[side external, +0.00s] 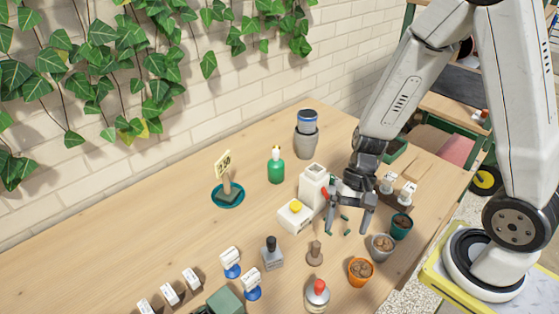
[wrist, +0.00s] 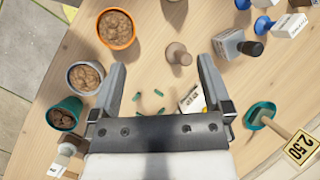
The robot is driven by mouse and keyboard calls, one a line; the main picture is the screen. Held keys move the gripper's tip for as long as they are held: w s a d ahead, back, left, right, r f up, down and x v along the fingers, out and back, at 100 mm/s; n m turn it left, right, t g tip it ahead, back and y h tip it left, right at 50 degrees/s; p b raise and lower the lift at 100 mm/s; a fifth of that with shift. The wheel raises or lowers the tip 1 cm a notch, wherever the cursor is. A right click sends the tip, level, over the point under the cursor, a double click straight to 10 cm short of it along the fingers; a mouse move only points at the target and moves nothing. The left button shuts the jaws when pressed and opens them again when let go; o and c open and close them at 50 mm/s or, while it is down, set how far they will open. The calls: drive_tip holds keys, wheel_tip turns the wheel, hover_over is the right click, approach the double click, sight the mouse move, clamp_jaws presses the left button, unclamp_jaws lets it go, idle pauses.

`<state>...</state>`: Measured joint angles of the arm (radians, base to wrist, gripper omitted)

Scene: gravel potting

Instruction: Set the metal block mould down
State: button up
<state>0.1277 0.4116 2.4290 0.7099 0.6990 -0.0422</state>
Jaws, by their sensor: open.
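My gripper (side external: 349,224) is open, fingers pointing down above the table, with nothing between them. In the wrist view its fingers (wrist: 156,85) stand wide apart. Several small green pieces (wrist: 136,97) lie on the wood below and between them. I cannot pick out the metal block mould with certainty. A grey, dark-capped block-like item (side external: 272,256) stands left of the gripper; it also shows in the wrist view (wrist: 227,42). A teal saucer (side external: 214,199) farther left holds a dark block with a wooden post and a price tag. A brown wooden tamper (side external: 315,254) stands near the gripper.
Orange (side external: 361,273), grey (side external: 382,248) and teal (side external: 401,228) pots with brown fill stand along the right edge. A white container with a yellow spot (side external: 295,217) and a green bottle (side external: 276,168) are behind.

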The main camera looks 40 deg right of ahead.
drive_tip(key=w+d+r+n+t+h, duration=0.3)
drive_tip(key=d+r+n+t+h, duration=0.1)
drive_tip(key=r+n, duration=0.3)
drive_tip(key=shift+w+d+n+t+h, duration=0.15)
drive_tip(key=shift+w+n+t+h, duration=0.2)
drive_tip(key=shift+n+h, duration=0.35)
drive_tip(key=shift+s, duration=0.1)
idle(0.5)
